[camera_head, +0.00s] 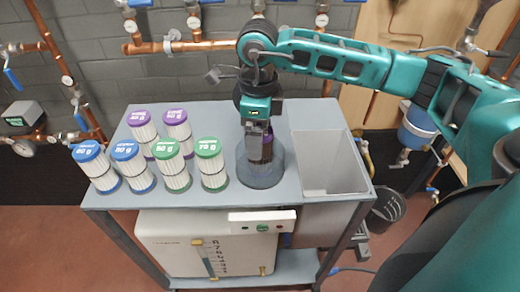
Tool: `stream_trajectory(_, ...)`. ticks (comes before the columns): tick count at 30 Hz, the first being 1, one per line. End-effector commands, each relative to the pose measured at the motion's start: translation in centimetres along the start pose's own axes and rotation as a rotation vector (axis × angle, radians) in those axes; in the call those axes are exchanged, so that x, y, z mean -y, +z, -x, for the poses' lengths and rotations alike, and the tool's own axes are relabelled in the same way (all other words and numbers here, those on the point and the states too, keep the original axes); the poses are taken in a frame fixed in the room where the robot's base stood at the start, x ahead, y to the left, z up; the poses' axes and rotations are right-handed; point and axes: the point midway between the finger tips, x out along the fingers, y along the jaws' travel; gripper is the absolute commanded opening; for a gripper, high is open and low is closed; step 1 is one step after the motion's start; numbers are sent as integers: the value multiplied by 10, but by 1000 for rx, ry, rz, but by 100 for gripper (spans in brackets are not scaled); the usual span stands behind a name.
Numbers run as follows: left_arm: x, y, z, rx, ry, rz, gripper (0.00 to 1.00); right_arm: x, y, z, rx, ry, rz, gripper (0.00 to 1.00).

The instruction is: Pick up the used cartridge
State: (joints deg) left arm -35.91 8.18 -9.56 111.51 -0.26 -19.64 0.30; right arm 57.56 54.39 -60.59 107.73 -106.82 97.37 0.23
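A see-through round housing (260,173) stands on the grey cart top, left of the bin. A dark brownish-purple cartridge (267,150) shows upright inside it, partly hidden by my gripper. My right gripper (258,128) comes down from above with its fingers at the cartridge's upper part, over the housing's mouth. The fingertips are too small and overlapped to tell whether they grip the cartridge. My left gripper is not in view.
Several white pleated cartridges with blue, green (172,166) and purple caps stand on the cart's left side. An open grey bin (320,167) is set in the right side. Copper pipes (185,46) run along the back wall. A black basket (388,209) stands on the floor at right.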

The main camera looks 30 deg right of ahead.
Motion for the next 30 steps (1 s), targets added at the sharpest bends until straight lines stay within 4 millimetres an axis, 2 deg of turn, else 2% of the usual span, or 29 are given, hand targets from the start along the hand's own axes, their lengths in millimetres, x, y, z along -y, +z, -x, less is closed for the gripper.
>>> stream_trajectory(5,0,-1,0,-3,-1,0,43,0,0,0,0,0,0,86)
stream_trajectory(30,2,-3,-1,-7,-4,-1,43,0,0,1,1,-1,0,8)
